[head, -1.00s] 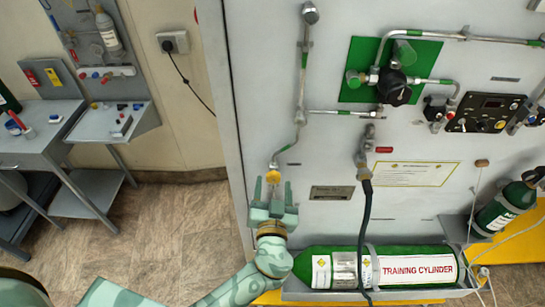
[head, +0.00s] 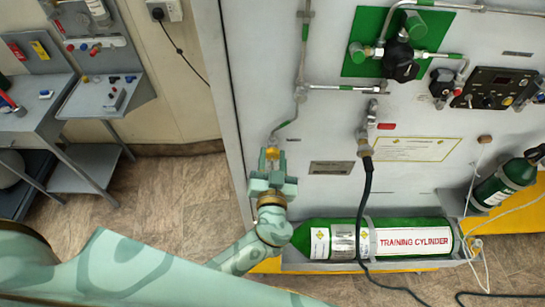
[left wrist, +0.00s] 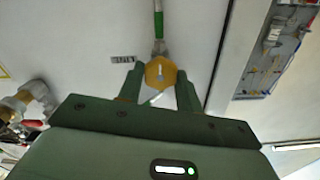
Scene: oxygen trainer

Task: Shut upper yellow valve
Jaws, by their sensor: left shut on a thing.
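The yellow valve (head: 271,152) sits at the lower end of a thin pipe on the left side of the grey panel. My left gripper (head: 270,163) is at it from below, its fingers on either side. In the left wrist view the yellow valve (left wrist: 160,72) shows as a hexagonal body between the two green fingertips (left wrist: 160,80), with a pale lever or slot on its face. The fingers are shut on it. No other yellow valve is clearly seen. My right gripper is not in view.
A green training cylinder (head: 400,240) lies on a shelf at the panel's foot. A black hose (head: 367,195) hangs right of my gripper. A green plate with a regulator (head: 402,60) is higher up. A grey desk (head: 100,95) stands at the left, with open floor between.

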